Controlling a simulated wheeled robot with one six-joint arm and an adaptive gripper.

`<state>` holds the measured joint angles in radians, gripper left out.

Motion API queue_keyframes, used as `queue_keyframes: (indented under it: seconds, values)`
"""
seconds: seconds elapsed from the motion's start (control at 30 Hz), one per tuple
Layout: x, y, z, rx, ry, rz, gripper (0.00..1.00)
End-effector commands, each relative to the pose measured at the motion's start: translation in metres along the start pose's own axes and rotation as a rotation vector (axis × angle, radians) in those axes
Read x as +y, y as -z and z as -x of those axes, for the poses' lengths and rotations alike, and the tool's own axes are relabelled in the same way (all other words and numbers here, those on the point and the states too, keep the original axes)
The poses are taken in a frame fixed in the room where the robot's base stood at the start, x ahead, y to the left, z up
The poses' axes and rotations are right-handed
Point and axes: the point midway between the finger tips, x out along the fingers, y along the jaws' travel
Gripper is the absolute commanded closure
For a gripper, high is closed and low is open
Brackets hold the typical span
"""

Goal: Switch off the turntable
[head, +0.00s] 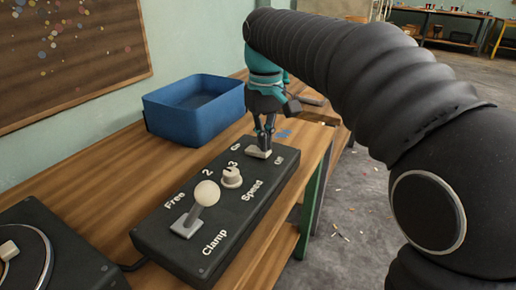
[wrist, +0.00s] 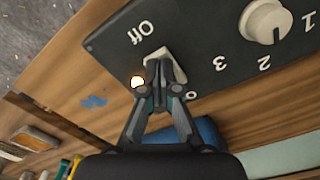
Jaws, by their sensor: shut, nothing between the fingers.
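A black control box (head: 215,215) lies on the wooden bench. Its small pale rocker switch (head: 258,153) sits at the far end, between the labels "On" and "Off". In the wrist view the switch (wrist: 158,60) is partly hidden behind my fingertips. My gripper (head: 266,146) points down at the switch, shut and empty; its tips (wrist: 165,72) are at or very close to the switch, and I cannot tell whether they touch. I cannot tell which way the switch is tipped. A black unit with a round disc, apparently the turntable (head: 50,272), is cut off at the lower left.
On the same box are a white speed knob (head: 231,178) and a clamp lever with a ball top (head: 206,194). A blue bin (head: 190,112) stands behind the box. The bench's right edge is close to the box. Tools (wrist: 45,172) lie beyond the gripper.

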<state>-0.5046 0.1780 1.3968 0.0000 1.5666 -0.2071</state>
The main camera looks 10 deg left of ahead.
Motion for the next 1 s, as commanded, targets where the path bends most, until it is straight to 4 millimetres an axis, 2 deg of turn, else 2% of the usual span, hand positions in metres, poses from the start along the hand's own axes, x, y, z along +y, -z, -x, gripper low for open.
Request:
queue_keyframes:
  seconds: [0.73,1.0]
  values:
    - [-0.0001,-0.0001,-0.0104,-0.001,0.0,0.0,1.0]
    - [0.0001,0.0,-0.001,-0.002,0.0,0.0,1.0]
